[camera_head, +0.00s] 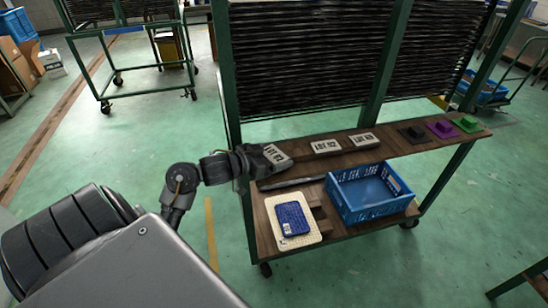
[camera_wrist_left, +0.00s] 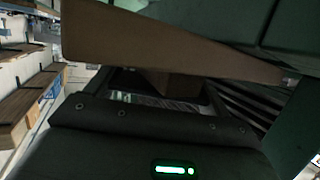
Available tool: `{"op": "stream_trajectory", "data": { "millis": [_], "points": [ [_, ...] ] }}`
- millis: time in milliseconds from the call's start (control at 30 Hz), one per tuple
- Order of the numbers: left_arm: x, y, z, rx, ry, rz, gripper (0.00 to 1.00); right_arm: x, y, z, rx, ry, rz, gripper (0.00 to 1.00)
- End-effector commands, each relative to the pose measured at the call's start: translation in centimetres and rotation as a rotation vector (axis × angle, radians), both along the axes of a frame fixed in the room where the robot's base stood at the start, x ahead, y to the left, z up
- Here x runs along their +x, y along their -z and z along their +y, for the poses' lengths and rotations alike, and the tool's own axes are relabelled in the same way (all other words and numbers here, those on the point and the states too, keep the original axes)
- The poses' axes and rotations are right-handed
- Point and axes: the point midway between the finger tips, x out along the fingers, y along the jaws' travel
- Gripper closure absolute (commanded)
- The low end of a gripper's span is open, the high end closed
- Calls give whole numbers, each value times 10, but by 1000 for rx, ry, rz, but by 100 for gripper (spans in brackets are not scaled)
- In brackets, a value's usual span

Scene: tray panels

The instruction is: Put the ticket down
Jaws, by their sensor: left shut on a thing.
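A pale ticket (camera_head: 276,154) with dark lettering is at the left end of the upper wooden shelf (camera_head: 298,150), tilted compared with the others. My left gripper (camera_head: 262,159) reaches in from the left and is shut on its near end. I cannot tell whether the ticket touches the shelf. Two similar lettered tickets, one in the middle (camera_head: 325,146) and one to its right (camera_head: 364,140), lie on the same shelf. In the left wrist view, my dark gripper body hides most of the grip, and a brown board edge (camera_wrist_left: 160,45) crosses above it. My right gripper is not in view.
Black (camera_head: 413,134), purple (camera_head: 442,129) and green (camera_head: 467,124) blocks sit at the shelf's right. Green posts frame the cart.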

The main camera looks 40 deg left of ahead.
Motion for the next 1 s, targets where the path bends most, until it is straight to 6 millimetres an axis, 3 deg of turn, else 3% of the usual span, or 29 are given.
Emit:
{"op": "stream_trajectory", "data": {
  "millis": [367,400,533,833,1000],
  "points": [
    [0,4,0,1,0,1,40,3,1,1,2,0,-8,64],
    [0,3,0,2,1,1,15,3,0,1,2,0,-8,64],
    [0,3,0,2,1,1,0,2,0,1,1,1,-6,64],
    [-1,-3,0,2,0,-1,0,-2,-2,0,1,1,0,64],
    [-26,-9,6,7,0,3,0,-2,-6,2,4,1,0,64]
  ]
}}
